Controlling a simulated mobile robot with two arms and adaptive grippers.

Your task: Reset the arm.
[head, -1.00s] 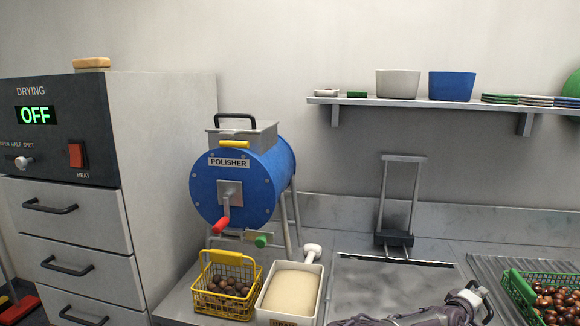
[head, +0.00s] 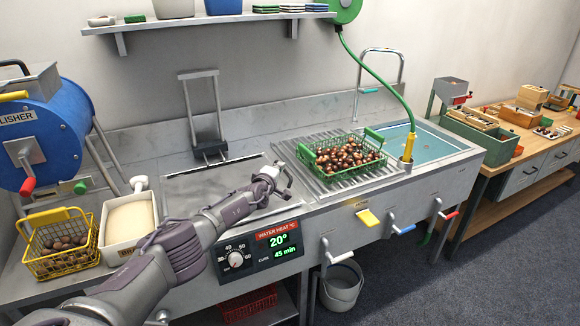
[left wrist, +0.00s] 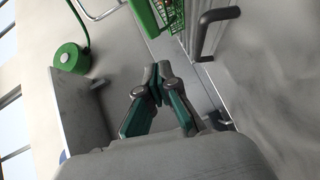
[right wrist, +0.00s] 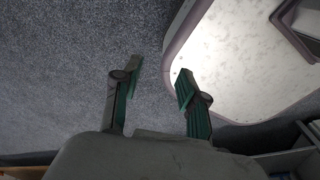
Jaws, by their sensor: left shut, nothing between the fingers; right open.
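My left gripper (head: 277,180) is shut and empty. It is held out over the counter, near the front right of the grey lidded basin (head: 195,187) and left of the green basket. In the left wrist view its two fingertips (left wrist: 157,76) meet, with nothing between them. My right gripper is outside the head view. In the right wrist view it is open and empty (right wrist: 156,79), with speckled grey floor (right wrist: 60,70) behind it.
The green basket (head: 318,173) of chestnuts sits on the ribbed drainer, left of the water-filled sink (head: 440,143). A yellow basket (head: 40,262), a white bin (head: 128,240) and the blue polisher (head: 62,118) are at left. A wooden bench (head: 475,190) stands at right.

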